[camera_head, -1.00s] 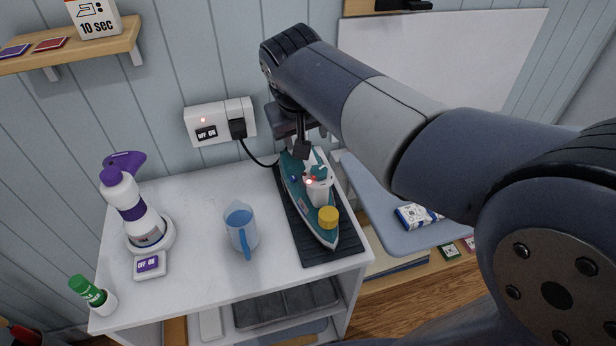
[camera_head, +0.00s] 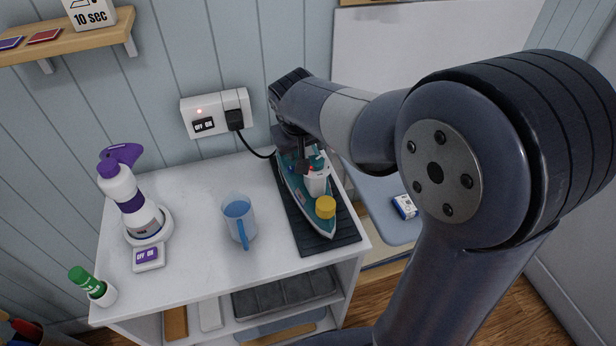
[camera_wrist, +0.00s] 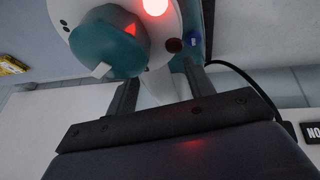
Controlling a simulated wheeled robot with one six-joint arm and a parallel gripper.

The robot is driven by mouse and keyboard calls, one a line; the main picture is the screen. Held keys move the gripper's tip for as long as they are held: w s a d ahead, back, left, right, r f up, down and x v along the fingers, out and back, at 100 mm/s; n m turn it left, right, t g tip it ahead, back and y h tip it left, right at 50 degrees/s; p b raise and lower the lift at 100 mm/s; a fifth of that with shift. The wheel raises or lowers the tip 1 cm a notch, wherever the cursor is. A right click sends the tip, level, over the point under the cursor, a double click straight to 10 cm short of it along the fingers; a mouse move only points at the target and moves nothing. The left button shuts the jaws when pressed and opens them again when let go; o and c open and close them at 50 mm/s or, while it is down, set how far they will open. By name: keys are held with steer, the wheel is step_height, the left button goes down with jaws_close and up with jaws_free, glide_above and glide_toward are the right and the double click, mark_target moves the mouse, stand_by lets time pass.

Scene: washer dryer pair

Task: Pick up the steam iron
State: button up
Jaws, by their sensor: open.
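The steam iron (camera_head: 316,186) is teal and white with a yellow cap. It lies on a dark ribbed mat (camera_head: 331,243) at the right of the white cabinet top. My gripper (camera_head: 304,166) is at the iron's far end, with its fingers low by the white and teal upper part. In the wrist view, the two dark fingers of my gripper (camera_wrist: 160,78) are apart. A white part of the iron shows between them, and its teal knob (camera_wrist: 108,48) and a glowing red light are close. Whether the fingers touch it I cannot tell.
A blue jug (camera_head: 240,222) stands left of the mat. A purple and white spray bottle (camera_head: 134,207) and a green-capped bottle (camera_head: 91,287) are at the left. A cord runs from the wall socket (camera_head: 216,113) towards the iron. A blue ironing board (camera_head: 378,198) is at the right.

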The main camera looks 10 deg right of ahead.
steer(key=c, duration=1.1)
steer(key=shift+r, duration=0.15)
